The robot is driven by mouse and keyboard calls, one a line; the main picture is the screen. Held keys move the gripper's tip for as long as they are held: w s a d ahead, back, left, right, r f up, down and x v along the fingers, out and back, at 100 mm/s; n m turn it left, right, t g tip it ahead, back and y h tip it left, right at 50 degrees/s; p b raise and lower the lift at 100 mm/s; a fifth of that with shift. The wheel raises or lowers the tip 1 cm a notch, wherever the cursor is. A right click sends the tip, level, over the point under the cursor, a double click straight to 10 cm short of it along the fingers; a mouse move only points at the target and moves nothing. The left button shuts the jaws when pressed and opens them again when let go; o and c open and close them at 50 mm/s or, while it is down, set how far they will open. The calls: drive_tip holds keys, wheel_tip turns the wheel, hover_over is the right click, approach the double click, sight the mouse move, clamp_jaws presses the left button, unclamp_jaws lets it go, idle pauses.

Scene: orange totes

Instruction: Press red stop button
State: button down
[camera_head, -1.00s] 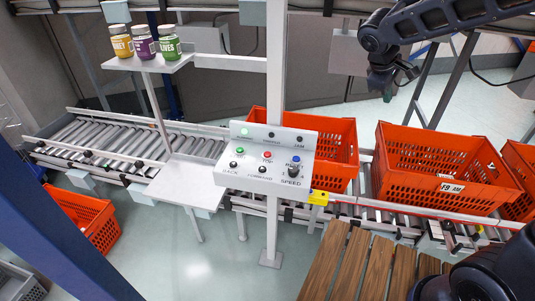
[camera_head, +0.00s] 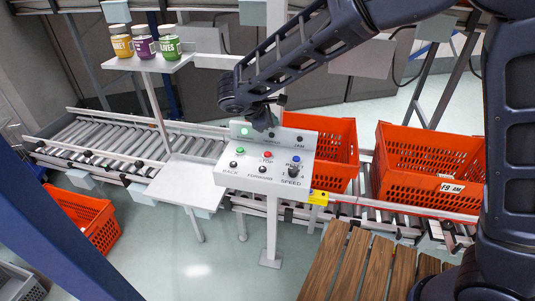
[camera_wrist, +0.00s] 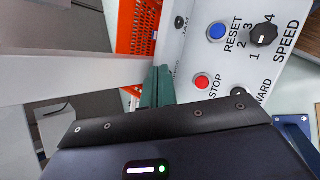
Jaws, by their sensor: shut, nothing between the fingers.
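The red stop button (camera_head: 267,155) sits on the sloped face of a white control panel (camera_head: 225,172), between a green button (camera_head: 239,151) and a blue reset button (camera_head: 296,159). In the wrist view the red button (camera_wrist: 202,82) shows with the word STOP beside it. My gripper (camera_head: 265,122) is above the panel's upper part, behind and above the red button in the head view. Its closed fingers (camera_wrist: 157,88) appear just left of the red button in the wrist view and look apart from it.
Three jars (camera_head: 145,45) stand on a shelf at upper left.

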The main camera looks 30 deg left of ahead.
sight(265, 155)
drive_tip(key=shift+s+a+f+n, duration=0.15)
drive_tip(key=shift+s+a+f, duration=0.05)
drive_tip(key=shift+s+a, duration=0.25)
drive_tip(key=shift+s+a+f+n, duration=0.15)
drive_tip(key=shift+s+a+f, duration=0.05)
drive_tip(key=shift+s+a, duration=0.2)
drive_tip(key=shift+f, duration=0.15)
drive_tip(key=shift+f, duration=4.3)
drive_tip(key=shift+f, duration=0.1)
drive_tip(key=shift+f, duration=0.3)
drive_tip(key=shift+f, duration=0.45)
drive_tip(key=shift+r, duration=0.9)
